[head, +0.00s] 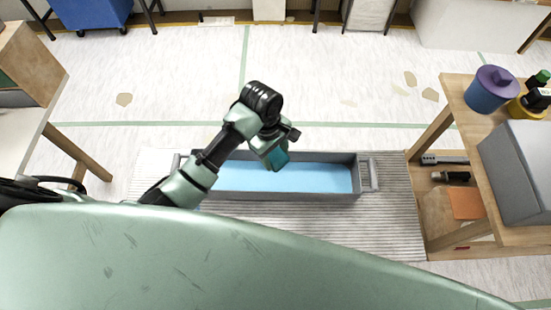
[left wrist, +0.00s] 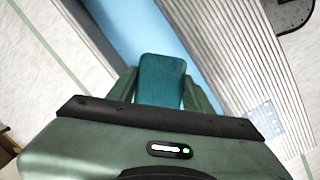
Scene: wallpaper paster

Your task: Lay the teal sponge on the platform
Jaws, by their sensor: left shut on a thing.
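My left gripper (head: 270,150) is shut on the teal sponge (head: 279,159) and holds it over the grey trough (head: 310,194). In the left wrist view the sponge (left wrist: 162,80) stands out between the two fingers of the left gripper (left wrist: 161,97). A ribbed grey platform (head: 395,215) lies on the floor under and around the trough; its ribs also show in the left wrist view (left wrist: 240,60). The sponge appears to be above the trough, but its exact height is unclear. My right gripper is not in view.
The trough has a light blue inside (head: 320,178) and a handle (head: 373,174) at its right end. A wooden table (head: 455,92) at the right carries a purple pot (head: 490,90) and a grey box (head: 515,165). The platform's right part is bare.

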